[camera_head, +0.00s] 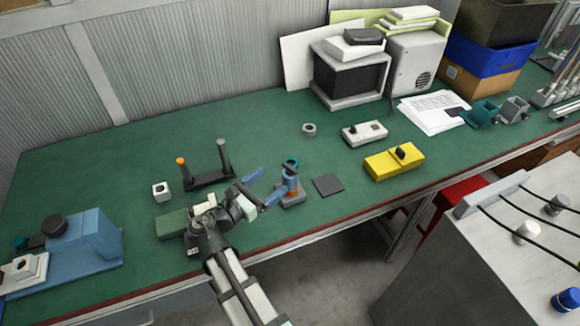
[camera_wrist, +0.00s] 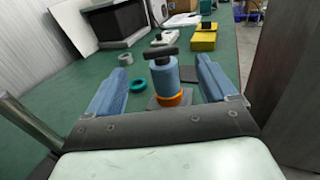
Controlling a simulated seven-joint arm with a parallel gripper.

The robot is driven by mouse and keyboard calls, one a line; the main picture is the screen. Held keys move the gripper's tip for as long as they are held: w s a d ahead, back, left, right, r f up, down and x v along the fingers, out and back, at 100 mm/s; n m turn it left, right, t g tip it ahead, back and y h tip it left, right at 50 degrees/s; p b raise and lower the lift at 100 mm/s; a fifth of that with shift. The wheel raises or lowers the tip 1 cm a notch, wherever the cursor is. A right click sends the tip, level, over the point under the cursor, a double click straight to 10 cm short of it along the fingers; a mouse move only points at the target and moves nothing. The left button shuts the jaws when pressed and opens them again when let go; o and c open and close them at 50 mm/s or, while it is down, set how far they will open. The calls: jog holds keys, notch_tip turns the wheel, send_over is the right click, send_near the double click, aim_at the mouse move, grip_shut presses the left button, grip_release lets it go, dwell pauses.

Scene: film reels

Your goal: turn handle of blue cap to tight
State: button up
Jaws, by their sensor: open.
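The blue cap (camera_wrist: 165,77) stands upright in the wrist view with a dark bar handle (camera_wrist: 160,51) across its top. An orange ring (camera_wrist: 174,98) sits around its lower end, above a grey base (camera_head: 291,201). In the head view the blue cap (camera_head: 290,183) is right of my gripper (camera_head: 264,186). My gripper is open and empty. Its two blue fingers (camera_wrist: 162,80) appear either side of the cap in the wrist view, with the cap farther ahead and apart from them. Whether the cap is tight cannot be told.
A teal ring (camera_wrist: 138,86) lies near the cap. A dark square pad (camera_head: 328,185) lies to its right, and a yellow box (camera_head: 393,164) beyond. A stand with two posts (camera_head: 209,179) is left of my gripper. The green table (camera_head: 110,165) has free room at the back left.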

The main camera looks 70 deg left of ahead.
aim_at(288, 168)
jog(key=x, duration=0.8)
jog(key=shift+w+a, duration=0.15)
jog(key=shift+w, duration=0.2)
jog(key=c, duration=1)
